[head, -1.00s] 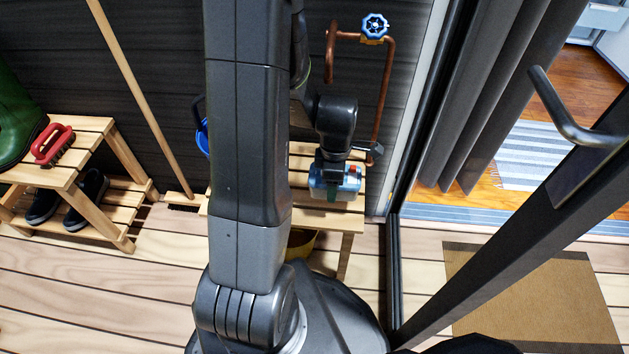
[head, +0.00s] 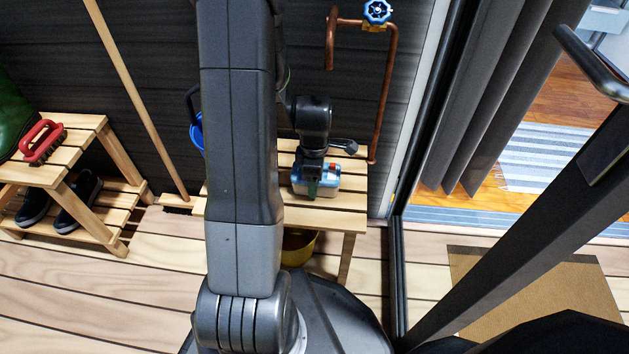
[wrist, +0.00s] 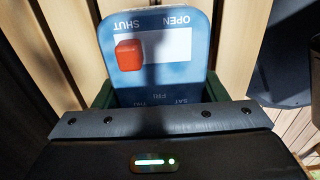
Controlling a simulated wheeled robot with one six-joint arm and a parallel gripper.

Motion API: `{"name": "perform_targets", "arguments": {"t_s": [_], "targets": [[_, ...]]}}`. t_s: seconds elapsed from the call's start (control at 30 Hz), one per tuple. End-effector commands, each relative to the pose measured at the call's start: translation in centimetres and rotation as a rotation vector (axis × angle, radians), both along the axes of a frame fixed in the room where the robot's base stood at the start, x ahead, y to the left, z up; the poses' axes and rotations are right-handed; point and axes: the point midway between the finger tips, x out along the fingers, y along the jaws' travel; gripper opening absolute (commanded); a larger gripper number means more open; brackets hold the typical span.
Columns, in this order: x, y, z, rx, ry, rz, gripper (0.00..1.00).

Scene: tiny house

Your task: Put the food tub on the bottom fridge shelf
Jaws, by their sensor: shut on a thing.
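The food tub (head: 328,180) has a blue lid, a red slider and a pale body. In the head view it is at the slatted wooden bench (head: 347,222); I cannot tell whether it rests on the slats or hangs just above them. My gripper (head: 315,184) is shut on it from above. In the wrist view the tub's lid (wrist: 181,73) lies between the dark green fingers, with OPEN and SHUT printed near the red slider. Its lower sides are hidden there. No fridge or fridge shelf is in view.
Copper pipe (head: 386,85) with a blue valve wheel (head: 377,11) rises behind the bench. A yellow bucket (head: 298,247) is beneath it. A shoe rack (head: 87,135) stands left. At right, a dark-framed door (head: 510,235) with a handle stands by a doorway to a room with a striped rug (head: 545,157).

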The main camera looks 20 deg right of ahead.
Motion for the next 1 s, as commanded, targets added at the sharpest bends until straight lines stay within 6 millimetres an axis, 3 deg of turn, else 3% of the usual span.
{"name": "perform_targets", "arguments": {"t_s": [0.33,0.37,0.43,0.47,0.77,1.0], "targets": [[0.0,0.0,-0.3,0.0,0.0,0.0,0.29],[0.0,0.0,-0.2,0.001,0.001,0.0,0.71],[0.0,0.0,-0.2,0.001,0.001,0.0,0.85],[0.0,0.0,-0.2,0.001,0.001,0.0,0.87],[0.0,0.0,0.1,0.0,0.0,0.0,0.87],[0.1,0.0,3.9,-0.002,-0.003,0.0,0.87]]}}
